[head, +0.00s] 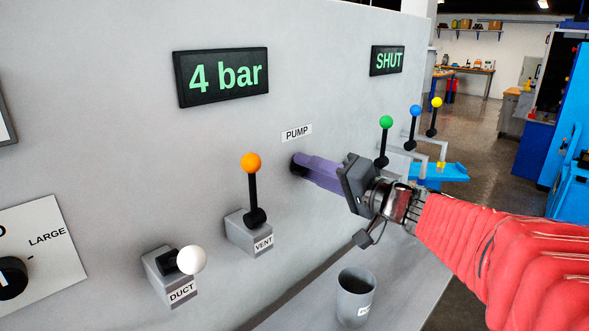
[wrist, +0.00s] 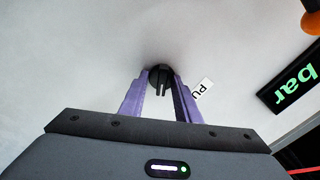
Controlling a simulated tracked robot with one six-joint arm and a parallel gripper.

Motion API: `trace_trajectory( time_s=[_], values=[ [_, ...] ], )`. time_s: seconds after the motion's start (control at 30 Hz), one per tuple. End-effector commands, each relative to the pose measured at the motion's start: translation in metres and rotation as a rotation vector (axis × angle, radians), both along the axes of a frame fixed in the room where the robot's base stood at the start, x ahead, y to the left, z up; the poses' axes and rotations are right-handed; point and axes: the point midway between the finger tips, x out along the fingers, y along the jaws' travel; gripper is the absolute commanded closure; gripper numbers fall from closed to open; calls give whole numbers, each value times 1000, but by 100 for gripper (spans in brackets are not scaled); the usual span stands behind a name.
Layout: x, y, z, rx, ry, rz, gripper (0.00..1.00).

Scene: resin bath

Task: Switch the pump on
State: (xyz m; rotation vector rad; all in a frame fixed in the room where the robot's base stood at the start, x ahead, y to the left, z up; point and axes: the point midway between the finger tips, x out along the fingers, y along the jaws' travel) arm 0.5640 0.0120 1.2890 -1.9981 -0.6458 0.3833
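The pump knob (wrist: 161,77) is a round black dial with a raised bar, on the grey panel beside the PUMP label (head: 297,133). In the wrist view its bar points down the picture, towards my gripper body. My gripper (wrist: 161,82) has purple fingers reaching to the panel, one on each side of the knob. The fingers stand apart with space between them and the bar. Whether the tips touch the knob's rim cannot be told. In the head view my gripper (head: 300,165) covers the knob almost wholly.
A vent lever (head: 253,185) with an orange ball stands up left of my gripper. A duct lever (head: 188,261) with a white ball is lower left. Displays read 4 bar (head: 222,76) and SHUT (head: 387,60). A grey cup (head: 355,298) stands below; several ball-topped levers are behind.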

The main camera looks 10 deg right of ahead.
Motion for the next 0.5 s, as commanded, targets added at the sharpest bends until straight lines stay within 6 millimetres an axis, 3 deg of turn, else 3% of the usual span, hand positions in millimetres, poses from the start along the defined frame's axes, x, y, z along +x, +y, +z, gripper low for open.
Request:
trace_trajectory(
  time_s=[0.27,0.5],
  values=[
    [-1,0,1,-1,-3,1,71],
    [-14,-11,1,-1,-3,-1,71]
  ],
)
